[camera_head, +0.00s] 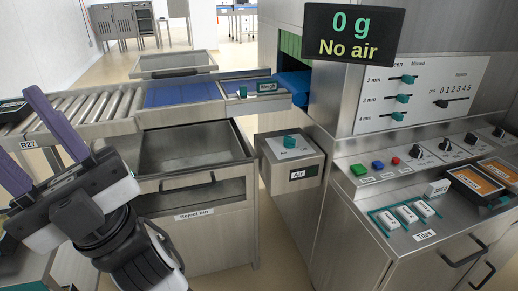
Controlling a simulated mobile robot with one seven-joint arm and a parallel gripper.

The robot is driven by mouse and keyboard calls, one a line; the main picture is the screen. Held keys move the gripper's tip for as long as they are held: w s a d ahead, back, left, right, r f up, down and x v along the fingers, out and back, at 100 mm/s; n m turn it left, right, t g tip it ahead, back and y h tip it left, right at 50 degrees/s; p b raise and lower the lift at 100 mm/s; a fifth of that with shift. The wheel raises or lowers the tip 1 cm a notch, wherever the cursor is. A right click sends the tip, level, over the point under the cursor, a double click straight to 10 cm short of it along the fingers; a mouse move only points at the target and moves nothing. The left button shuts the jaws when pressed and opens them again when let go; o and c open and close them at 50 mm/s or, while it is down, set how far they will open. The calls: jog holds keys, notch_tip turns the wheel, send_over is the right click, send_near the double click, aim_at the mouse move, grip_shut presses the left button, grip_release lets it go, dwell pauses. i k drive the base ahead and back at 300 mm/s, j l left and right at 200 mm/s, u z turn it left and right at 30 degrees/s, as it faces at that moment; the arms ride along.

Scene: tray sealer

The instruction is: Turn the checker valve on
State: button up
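A steel box labelled "Air" (296,174) is mounted at the middle of the view, to the left of the large machine. A teal valve knob (290,141) stands on its pale top plate; the small print there is too fine to read. A dark display (353,34) at the top reads "0 g" and "No air".
An open reject bin (195,150) lies between my gripper and the air box. The machine's control panel (430,155) is at right.

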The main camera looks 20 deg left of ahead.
aim_at(290, 142)
jog(key=i+j+z, duration=0.15)
jog(key=i+j, duration=0.25)
jog(key=i, duration=0.2)
jog(key=i+j+z, duration=0.2)
jog(key=i+j, duration=0.3)
jog(key=i+l, duration=0.3)
jog(key=l, duration=0.1)
